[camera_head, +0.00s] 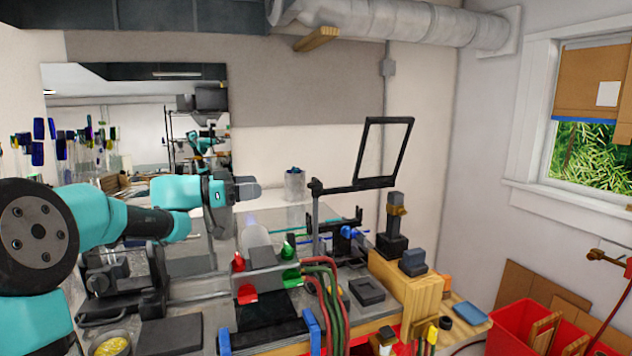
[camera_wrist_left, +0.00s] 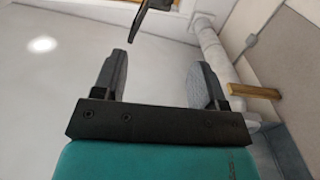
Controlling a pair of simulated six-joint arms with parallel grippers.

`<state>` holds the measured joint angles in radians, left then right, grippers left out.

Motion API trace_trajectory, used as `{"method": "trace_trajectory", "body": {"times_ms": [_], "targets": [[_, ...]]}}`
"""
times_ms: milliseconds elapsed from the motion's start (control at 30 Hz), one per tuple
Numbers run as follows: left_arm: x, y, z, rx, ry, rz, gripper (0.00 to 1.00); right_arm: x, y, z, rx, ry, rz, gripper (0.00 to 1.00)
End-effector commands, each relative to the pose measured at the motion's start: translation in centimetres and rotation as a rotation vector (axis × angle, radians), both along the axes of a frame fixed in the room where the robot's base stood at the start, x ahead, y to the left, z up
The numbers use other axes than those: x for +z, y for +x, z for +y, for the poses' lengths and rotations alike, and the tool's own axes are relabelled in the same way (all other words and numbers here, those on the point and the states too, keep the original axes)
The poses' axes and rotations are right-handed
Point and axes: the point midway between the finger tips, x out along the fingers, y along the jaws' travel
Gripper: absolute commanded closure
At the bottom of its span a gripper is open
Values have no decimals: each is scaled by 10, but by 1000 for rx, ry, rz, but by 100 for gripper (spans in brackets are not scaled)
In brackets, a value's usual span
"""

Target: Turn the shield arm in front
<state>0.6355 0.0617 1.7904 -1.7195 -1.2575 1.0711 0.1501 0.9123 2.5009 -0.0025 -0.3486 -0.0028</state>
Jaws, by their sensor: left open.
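The shield (camera_head: 357,150) is a clear pane in a black rectangular frame, raised above the right part of the bench in the head view. Its dark arm (camera_head: 340,189) runs left from the frame to an upright black post (camera_head: 316,220). My left gripper (camera_head: 248,188) is to the left of the post, pointing right, apart from the shield and its arm. In the left wrist view the jaws (camera_wrist_left: 163,70) are spread with nothing between them. A dark bar (camera_wrist_left: 143,18), perhaps part of the shield frame, shows beyond them. My right gripper is not in view.
A burner block with red and green knobs (camera_head: 265,275) and hoses stands on the bench below my gripper. A jar (camera_head: 294,184) stands behind. A wooden block (camera_head: 400,280) with dark tools is at right. Red bins (camera_head: 510,325) are at the lower right.

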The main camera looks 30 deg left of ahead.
Motion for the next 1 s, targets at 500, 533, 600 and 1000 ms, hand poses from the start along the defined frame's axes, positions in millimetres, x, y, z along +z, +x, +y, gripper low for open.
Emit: {"method": "trace_trajectory", "body": {"times_ms": [500,533,600,1000], "targets": [[0,59,-51,-3,0,-1,34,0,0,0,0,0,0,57],[0,63,-54,-4,0,-1,34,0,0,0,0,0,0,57],[0,72,-62,-4,0,0,34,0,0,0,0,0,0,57],[0,120,-101,-2,-1,-1,34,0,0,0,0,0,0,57]]}}
